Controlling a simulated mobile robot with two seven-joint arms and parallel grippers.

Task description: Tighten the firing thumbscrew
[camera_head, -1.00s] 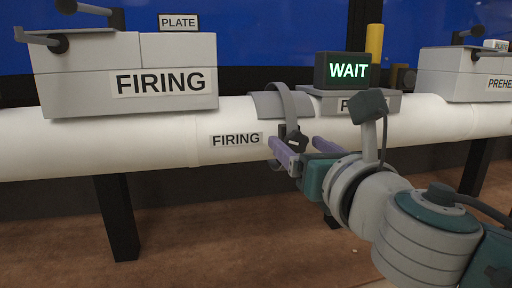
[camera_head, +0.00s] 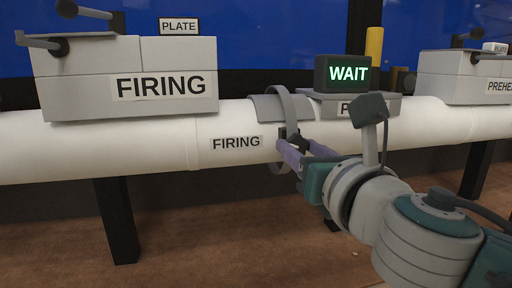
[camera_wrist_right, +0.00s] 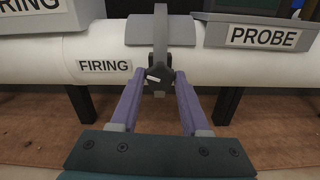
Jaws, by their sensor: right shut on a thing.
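The firing thumbscrew (camera_wrist_right: 158,76) is a dark knob with a white mark, at the front of a grey ring clamp (camera_wrist_right: 160,30) around the white pipe. The clamp also shows in the head view (camera_head: 288,104), just right of the small FIRING label (camera_head: 237,143). My right gripper (camera_wrist_right: 158,80) has its purple fingers on both sides of the knob and is shut on it. In the head view the right gripper (camera_head: 293,145) reaches the clamp from the lower right, and its fingers hide most of the knob. My left gripper is not in view.
A grey box marked FIRING (camera_head: 190,60) sits on the pipe at left. A lit WAIT display (camera_head: 347,73) stands on a grey base right of the clamp, marked PROBE in the wrist view (camera_wrist_right: 264,37). Black legs (camera_head: 118,218) hold the pipe above a brown floor.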

